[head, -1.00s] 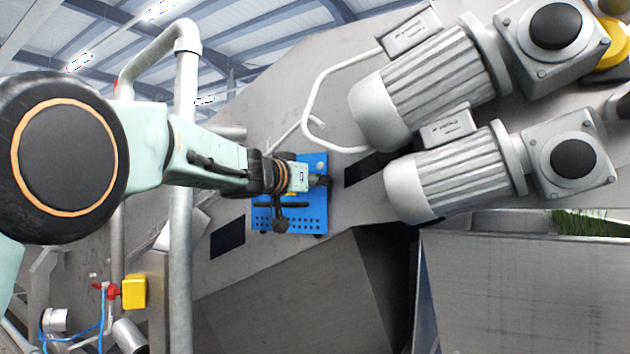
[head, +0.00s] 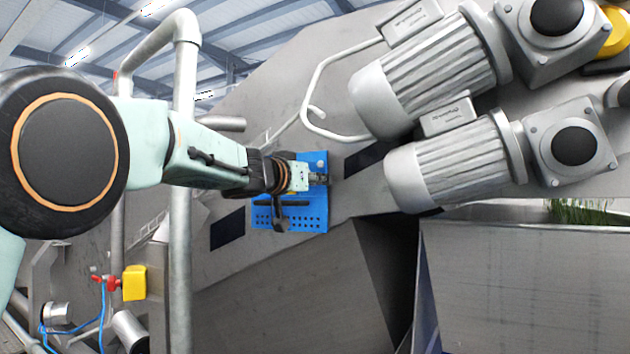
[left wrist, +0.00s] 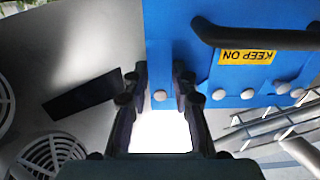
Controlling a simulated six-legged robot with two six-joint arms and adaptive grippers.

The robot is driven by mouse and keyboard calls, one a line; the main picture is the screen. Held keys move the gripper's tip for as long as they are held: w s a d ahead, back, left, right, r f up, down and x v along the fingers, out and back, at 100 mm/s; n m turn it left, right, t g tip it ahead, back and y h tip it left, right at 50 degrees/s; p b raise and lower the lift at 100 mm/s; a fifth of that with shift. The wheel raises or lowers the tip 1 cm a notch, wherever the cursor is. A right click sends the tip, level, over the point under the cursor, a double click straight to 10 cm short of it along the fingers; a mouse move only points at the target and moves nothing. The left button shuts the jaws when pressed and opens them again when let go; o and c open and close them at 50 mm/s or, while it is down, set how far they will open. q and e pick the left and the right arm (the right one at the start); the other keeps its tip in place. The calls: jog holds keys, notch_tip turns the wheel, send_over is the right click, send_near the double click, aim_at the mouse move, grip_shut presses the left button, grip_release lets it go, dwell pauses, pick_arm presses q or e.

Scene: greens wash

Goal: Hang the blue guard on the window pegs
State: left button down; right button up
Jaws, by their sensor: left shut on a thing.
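The blue guard (head: 313,217) is a flat plate with rows of holes along its lower part, up against the sloping grey metal housing in the head view. My left gripper (head: 319,179) is in front of it and shut on it. In the left wrist view the guard (left wrist: 170,40) fills the upper middle and right, with a black bar handle (left wrist: 250,37), a yellow KEEP ON label (left wrist: 247,57) and several round bolt heads. My left fingers (left wrist: 162,95) straddle its near edge. I cannot make out the pegs. My right gripper is not in view.
Dark rectangular openings (head: 228,233) show in the housing on both sides of the guard. Two grey motors (head: 440,170) stand close on the right. A bent grey pipe (head: 181,200) rises in front at the left. A yellow box (head: 134,283) is at lower left.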

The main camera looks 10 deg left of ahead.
pick_arm(q)
jog(key=shift+f+b, duration=0.5)
jog(key=shift+f, duration=0.25)
jog(key=shift+s, duration=0.1)
jog(key=c, duration=1)
grip_release()
jog(key=v, duration=1.2)
